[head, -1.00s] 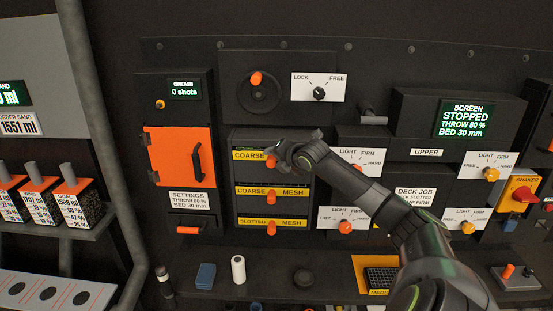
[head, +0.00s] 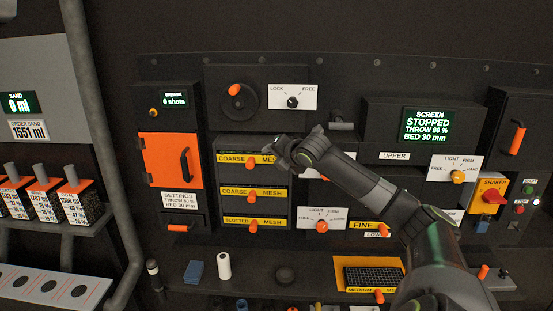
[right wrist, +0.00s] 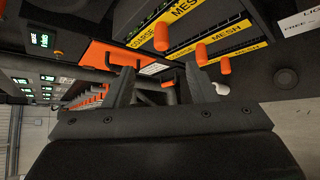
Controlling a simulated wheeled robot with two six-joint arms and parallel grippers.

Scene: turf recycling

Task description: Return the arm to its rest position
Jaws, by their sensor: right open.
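My right arm reaches in from the lower right of the head view. Its gripper (head: 277,148) is open, at the right end of the top coarse mesh drawer (head: 229,159), and covers part of the label. In the right wrist view the two fingers (right wrist: 160,86) stand apart with nothing held between them. The orange knobs of the mesh drawers, such as the top one (head: 250,157), show beyond the fingers. I cannot tell whether the gripper touches the drawer front. My left gripper is not in view.
Left of the drawers is an orange door (head: 163,160) with a black handle. A shelf below holds a blue block (head: 194,270), a white cylinder (head: 223,266) and a black mesh tray (head: 372,276). Lock/free (head: 292,98) and light/firm dials surround the arm. A red shaker switch (head: 490,197) is at right.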

